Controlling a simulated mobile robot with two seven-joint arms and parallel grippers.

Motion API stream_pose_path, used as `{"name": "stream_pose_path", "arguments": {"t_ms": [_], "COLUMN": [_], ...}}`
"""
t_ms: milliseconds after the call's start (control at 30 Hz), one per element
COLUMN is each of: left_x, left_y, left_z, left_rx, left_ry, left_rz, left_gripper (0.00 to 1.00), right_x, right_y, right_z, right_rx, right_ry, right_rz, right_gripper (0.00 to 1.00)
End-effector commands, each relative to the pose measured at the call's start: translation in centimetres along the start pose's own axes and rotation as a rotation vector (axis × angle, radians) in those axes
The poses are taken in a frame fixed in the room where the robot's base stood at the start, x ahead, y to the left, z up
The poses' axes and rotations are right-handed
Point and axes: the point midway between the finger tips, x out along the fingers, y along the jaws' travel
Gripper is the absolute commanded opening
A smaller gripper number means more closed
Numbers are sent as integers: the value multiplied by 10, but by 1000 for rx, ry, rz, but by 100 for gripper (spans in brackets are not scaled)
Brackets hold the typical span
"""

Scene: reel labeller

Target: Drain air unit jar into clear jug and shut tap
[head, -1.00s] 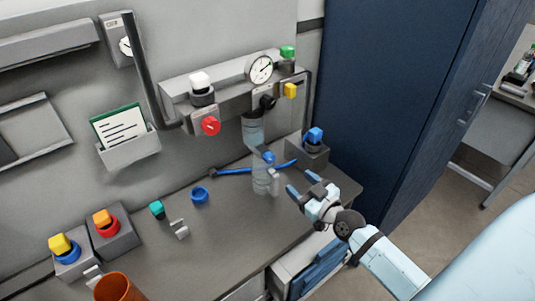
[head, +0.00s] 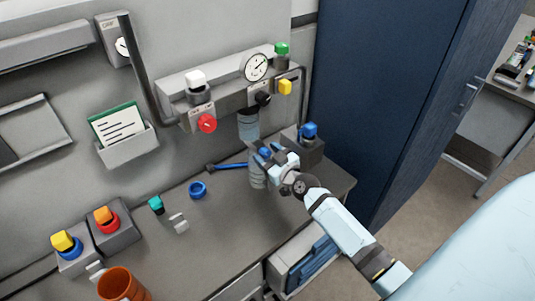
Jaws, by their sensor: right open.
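The air unit jar (head: 248,127) is a clear bowl hanging under the grey air unit on the wall. A small blue tap (head: 264,152) shows below it, between my right gripper's fingers. The clear jug (head: 257,180) stands on the bench under the jar, partly hidden by my gripper; I cannot tell its water level. My right gripper (head: 263,155) is open, with its fingers around the tap; I cannot tell whether they touch it. My left gripper is not in view.
The air unit (head: 225,83) carries a gauge (head: 257,67) and a red knob (head: 207,123). A box with a blue knob (head: 309,131) stands right of the jar. An orange cup (head: 120,284) stands front left.

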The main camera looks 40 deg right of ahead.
Motion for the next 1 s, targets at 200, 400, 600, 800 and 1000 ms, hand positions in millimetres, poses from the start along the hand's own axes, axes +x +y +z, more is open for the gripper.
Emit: {"name": "stream_pose_path", "arguments": {"t_ms": [200, 400, 600, 800, 1000], "left_x": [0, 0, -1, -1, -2], "left_y": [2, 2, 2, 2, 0], "left_z": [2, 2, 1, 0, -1], "left_rx": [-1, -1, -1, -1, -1], "left_ry": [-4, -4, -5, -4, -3], "left_rz": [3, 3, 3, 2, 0], "left_gripper": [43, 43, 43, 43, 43], "right_x": [0, 0, 0, 0, 0], "right_y": [0, 0, 0, 1, 1], "right_z": [0, 0, 0, 0, 0], "right_rx": [0, 1, 31, 130, 297], "right_ry": [0, 0, 0, 0, 0], "right_rz": [0, 0, 0, 0, 0], "right_gripper": [28, 11, 11, 11, 11]}}
